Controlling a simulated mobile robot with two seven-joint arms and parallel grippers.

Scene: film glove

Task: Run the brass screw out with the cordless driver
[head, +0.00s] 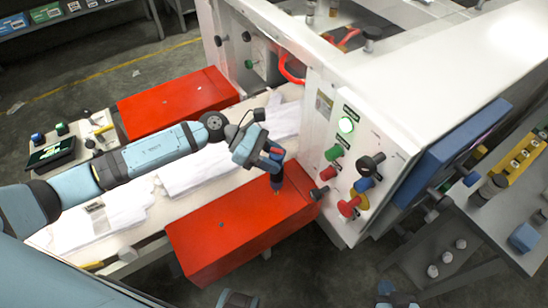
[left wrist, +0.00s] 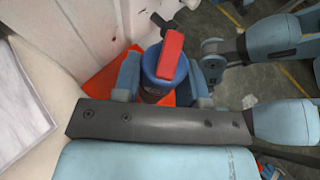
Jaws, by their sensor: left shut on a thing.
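The cordless driver (head: 277,180) is blue with a red part on top. It points downward over the near red block, and I cannot tell whether its tip touches the block. My left gripper (head: 268,158) is shut on the driver. In the left wrist view the driver (left wrist: 170,62) sits between the two blue fingers, its red part uppermost. I cannot make out the brass screw in either view. Blue and dark parts of mine show at the bottom edge of the head view, perhaps with the right gripper (head: 398,299), cut off by the frame.
The near red block (head: 215,235) and a far red block (head: 175,100) flank a pale bed with white cloths (head: 195,168). A white machine panel with knobs (head: 345,165) rises just right of the driver. A trolley (head: 510,220) stands far right.

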